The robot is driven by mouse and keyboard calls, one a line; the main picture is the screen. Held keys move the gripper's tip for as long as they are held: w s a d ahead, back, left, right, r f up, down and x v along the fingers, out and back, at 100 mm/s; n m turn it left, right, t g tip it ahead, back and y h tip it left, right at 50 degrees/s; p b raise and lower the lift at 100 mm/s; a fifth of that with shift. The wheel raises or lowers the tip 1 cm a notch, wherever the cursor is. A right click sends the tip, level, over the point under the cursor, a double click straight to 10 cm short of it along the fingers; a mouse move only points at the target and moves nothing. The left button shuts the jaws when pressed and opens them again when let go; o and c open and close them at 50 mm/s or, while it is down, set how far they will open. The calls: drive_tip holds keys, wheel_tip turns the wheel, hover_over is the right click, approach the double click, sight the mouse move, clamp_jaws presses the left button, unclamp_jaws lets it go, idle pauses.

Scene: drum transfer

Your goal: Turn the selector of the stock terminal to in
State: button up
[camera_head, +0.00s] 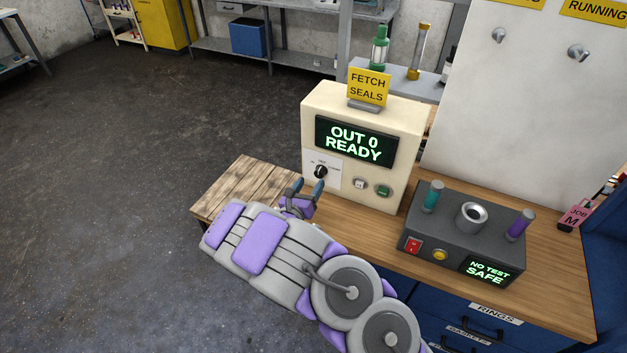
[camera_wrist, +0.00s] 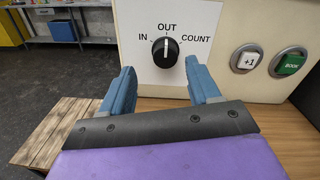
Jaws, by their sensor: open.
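The stock terminal (camera_head: 410,130) is a cream box on the wooden bench. Its screen (camera_head: 355,142) reads "OUT 0 READY". The black selector knob (camera_wrist: 166,50) sits on a white plate marked IN, OUT and COUNT, and its white line points up at OUT. The knob also shows in the head view (camera_head: 320,171). My gripper (camera_wrist: 163,88) is open and empty, in front of the terminal. Its two blue fingers stand below and either side of the knob in the wrist view, apart from it. In the head view my gripper (camera_head: 306,187) is just below the knob.
A "+1" button (camera_wrist: 247,60) and a green "BOOK" button (camera_wrist: 289,63) are right of the selector. A grey test box (camera_head: 464,236) with two coloured handles stands to the right on the bench. A yellow "FETCH SEALS" sign (camera_head: 368,86) tops the terminal. Open floor lies left.

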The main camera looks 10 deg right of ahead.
sight(318, 174)
drive_tip(key=x, duration=0.4)
drive_tip(key=shift+s+d, duration=0.2)
drive_tip(key=shift+d, duration=0.25)
drive_tip(key=shift+a, duration=0.1)
drive_tip(key=shift+a, duration=0.2)
drive_tip(key=shift+c, duration=0.2)
drive_tip(key=shift+a, duration=0.1)
drive_tip(key=shift+c, duration=0.8)
drive_tip(key=c, duration=0.8)
drive_tip(key=shift+c, duration=0.2)
